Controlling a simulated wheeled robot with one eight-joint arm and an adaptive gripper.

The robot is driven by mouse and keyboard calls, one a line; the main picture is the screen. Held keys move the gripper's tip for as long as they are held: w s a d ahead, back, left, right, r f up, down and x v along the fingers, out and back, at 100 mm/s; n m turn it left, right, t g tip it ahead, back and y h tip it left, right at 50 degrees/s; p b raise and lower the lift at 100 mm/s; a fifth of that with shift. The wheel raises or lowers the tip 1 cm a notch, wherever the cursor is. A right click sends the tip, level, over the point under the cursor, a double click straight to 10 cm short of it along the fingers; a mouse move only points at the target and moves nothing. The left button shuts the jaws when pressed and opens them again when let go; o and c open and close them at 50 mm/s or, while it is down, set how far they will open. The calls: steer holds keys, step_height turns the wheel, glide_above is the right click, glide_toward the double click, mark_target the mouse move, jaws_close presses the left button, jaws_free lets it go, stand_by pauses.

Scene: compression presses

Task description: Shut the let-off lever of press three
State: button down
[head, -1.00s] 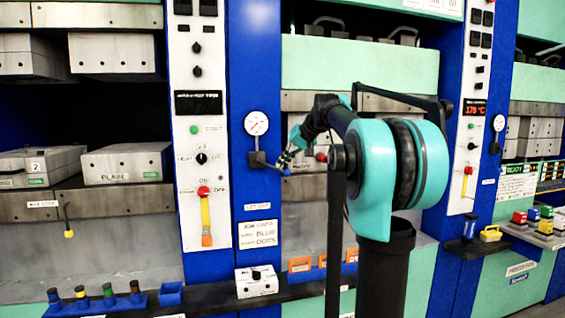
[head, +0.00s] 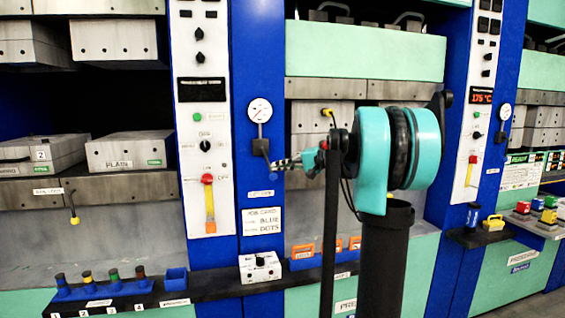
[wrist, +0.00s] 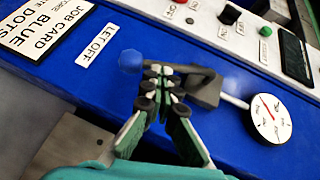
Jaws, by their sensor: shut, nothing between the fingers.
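The let-off lever (head: 265,156) is a dark arm under the round gauge on the blue post. In the wrist view the lever (wrist: 190,74) ends in a blue knob (wrist: 131,62) pointing toward the LET OFF label (wrist: 97,46). In the head view it hangs steeply down, tilted slightly right. My gripper (head: 275,164) is shut and empty beside the lever's lower end. In the wrist view its fingertips (wrist: 160,80) overlap the lever just behind the knob. I cannot tell whether they touch.
The gauge (head: 260,110) sits above the lever. A control panel with a red-knobbed switch (head: 208,180) is to the left. The job card (head: 262,220) and a white dial box (head: 260,267) are below. A dark shelf (head: 215,294) runs under them.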

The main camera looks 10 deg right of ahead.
steer(key=shift+a+f+m+t+y, duration=0.3)
steer(key=shift+a+f+m+y, duration=0.2)
steer(key=shift+a+y, duration=0.25)
steer(key=shift+s+a+f, duration=0.1)
steer(key=shift+a+f, duration=0.1)
steer(key=shift+a, duration=0.1)
